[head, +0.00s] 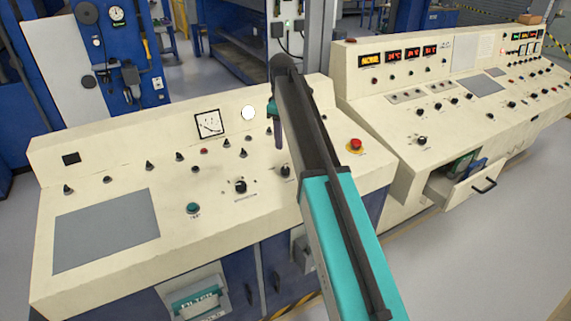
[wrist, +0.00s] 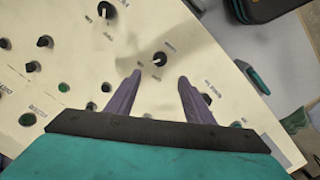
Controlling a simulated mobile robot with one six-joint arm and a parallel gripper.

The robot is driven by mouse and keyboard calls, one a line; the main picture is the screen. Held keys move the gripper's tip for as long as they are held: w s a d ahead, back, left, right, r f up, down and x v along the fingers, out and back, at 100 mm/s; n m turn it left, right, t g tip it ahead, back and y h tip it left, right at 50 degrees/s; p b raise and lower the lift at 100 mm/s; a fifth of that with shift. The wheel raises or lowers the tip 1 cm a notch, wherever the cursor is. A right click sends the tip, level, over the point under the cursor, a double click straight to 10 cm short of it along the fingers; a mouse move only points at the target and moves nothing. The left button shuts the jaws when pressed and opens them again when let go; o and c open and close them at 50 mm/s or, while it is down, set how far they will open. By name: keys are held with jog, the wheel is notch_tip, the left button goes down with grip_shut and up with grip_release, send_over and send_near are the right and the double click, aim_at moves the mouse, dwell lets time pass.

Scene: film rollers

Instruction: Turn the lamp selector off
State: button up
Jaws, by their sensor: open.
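Two larger black rotary knobs are on the cream console in the head view, one near the middle (head: 240,186) and one closer to my arm (head: 285,171). Their labels are too small to read, so I cannot tell which is the lamp selector. In the wrist view, a black knob with a pale pointer line (wrist: 159,59) lies just beyond and between my fingertips. Another such knob (wrist: 106,10) is at the top. My gripper (wrist: 160,78) is open and empty, apart from the knob. In the head view, my gripper (head: 279,142) is partly hidden by my arm, above the panel.
A red emergency button (head: 355,145) stands right of my arm. An open drawer (head: 462,188) juts from the right console.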

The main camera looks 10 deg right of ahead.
aim_at(285, 168)
jog(key=shift+f, duration=0.1)
jog(key=shift+w+d+f+p, duration=0.1)
jog(key=shift+f+p, duration=0.55)
jog(key=shift+f, duration=1.6)
jog(key=shift+w+d+f+p, duration=0.1)
jog(key=shift+f+p, duration=0.55)
jog(key=shift+f, duration=1.6)
jog(key=shift+w+d+f+p, duration=0.1)
jog(key=shift+f+p, duration=0.55)
jog(key=shift+f, duration=1.6)
jog(key=c, duration=1)
